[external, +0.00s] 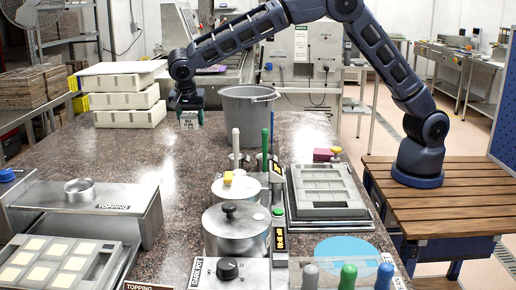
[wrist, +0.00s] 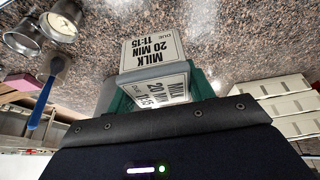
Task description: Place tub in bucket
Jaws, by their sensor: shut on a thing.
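A small white tub with a milk label (external: 188,121) is in my gripper (external: 190,107), left of the grey bucket (external: 247,113). In the wrist view the tub (wrist: 152,54) shows its printed label, "MILK 20 MIN", between the green fingers of my gripper (wrist: 160,92). The jaws are shut on it. The bucket stands upright on the speckled counter, its rim higher than the tub in the picture. The tub's height over the counter is hard to tell. The bucket's inside is mostly hidden, and I cannot make the bucket out in the wrist view.
Stacked cream trays (external: 124,94) stand left of my gripper. Upright white (external: 236,146) and green (external: 265,148) handles and a lidded pot (external: 236,225) stand in front of the bucket. The counter (external: 140,155) is clear at middle left.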

